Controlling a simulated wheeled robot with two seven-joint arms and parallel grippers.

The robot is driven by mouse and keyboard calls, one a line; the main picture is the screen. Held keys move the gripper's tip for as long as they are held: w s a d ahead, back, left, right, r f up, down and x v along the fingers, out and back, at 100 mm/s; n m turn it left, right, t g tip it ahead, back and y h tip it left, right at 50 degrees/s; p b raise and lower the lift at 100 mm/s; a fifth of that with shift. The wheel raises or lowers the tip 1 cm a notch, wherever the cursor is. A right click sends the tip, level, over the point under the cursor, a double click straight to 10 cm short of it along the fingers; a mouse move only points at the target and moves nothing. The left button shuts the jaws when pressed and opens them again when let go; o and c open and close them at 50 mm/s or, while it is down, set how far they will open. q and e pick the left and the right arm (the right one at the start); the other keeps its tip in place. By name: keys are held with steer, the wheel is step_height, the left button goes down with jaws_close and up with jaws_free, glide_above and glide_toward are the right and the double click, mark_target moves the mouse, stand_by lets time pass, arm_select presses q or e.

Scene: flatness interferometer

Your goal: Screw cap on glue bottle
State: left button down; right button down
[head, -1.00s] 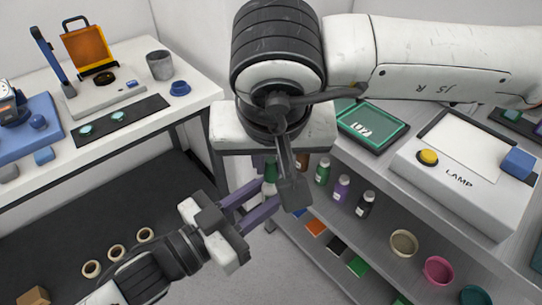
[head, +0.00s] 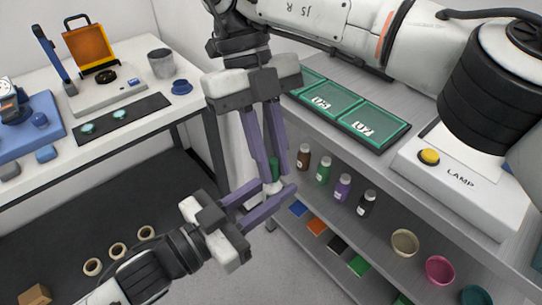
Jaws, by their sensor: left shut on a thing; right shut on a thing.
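A small bottle with a white lower part (head: 271,187) stands roughly upright between the purple fingers of my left gripper (head: 275,190), which comes in from the lower left and is shut on it. A green part (head: 274,168) shows directly above the white and looks like the cap. My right gripper (head: 270,172) points down from above, its purple fingers on either side of the green part and shut on it. The fingers hide most of the bottle and the joint between green and white, so I cannot tell how far the cap is seated.
On the right, a grey shelf unit holds several small bottles (head: 343,187), green trays (head: 372,123) and a lamp box (head: 455,165). A white table (head: 205,96) with instruments stands at the left. Tape rolls (head: 118,250) lie lower left. The grippers meet over open floor.

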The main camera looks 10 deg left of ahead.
steer(key=m+y, duration=0.1)
steer(key=m, duration=0.1)
steer(key=m+g+y, duration=0.1)
steer(key=m, duration=0.2)
steer(key=c, duration=1.6)
jaws_free()
steer(key=shift+r, duration=0.1)
step_height(320, 180, up, 10)
steer(key=shift+f, duration=0.1)
